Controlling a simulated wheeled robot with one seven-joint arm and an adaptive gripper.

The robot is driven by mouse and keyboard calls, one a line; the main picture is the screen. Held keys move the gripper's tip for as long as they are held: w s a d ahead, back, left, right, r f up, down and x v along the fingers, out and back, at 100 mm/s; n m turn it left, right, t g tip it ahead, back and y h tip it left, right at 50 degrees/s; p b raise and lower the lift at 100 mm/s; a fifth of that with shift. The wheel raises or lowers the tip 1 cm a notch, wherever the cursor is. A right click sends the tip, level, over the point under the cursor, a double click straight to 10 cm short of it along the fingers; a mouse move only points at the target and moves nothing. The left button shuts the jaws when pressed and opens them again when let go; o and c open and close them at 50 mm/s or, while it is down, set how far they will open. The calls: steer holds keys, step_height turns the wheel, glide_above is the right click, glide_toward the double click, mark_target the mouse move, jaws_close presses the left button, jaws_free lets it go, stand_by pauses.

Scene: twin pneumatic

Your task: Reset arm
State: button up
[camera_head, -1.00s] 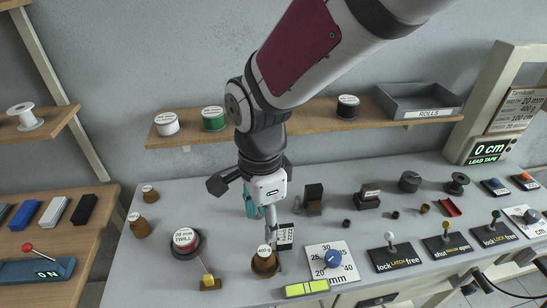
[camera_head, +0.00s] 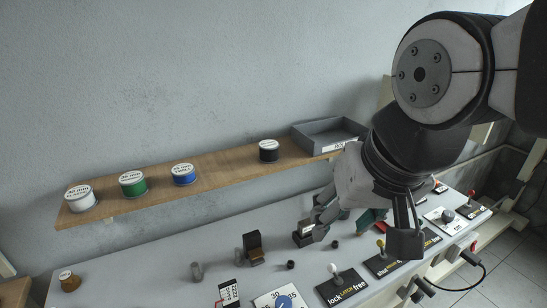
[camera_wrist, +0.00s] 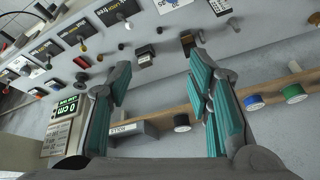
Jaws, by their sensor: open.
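Behind the gap lie the bench and the shelf edge. My arm comes in from the upper right and hides part of the bench and the right end of the wall area in the head view.
A wooden shelf (camera_head: 220,165) carries white (camera_head: 79,198), green (camera_head: 132,184), blue (camera_head: 182,174) and black (camera_head: 268,151) spools and a grey ROLLS tray (camera_head: 318,138). Lever panels (camera_head: 342,287) line the bench front. A 0 cm display (camera_wrist: 68,108) shows in the wrist view.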

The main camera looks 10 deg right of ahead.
steer(key=shift+s+d+r+n+t, duration=0.15)
steer(key=shift+s+d+n+t, duration=0.05)
steer(key=shift+s+d+n, duration=0.35)
steer(key=shift+s+d+r+n+t, duration=0.2)
steer(key=shift+s+d+n, duration=0.25)
steer(key=shift+s+d, duration=0.2)
stand_by(0.5)
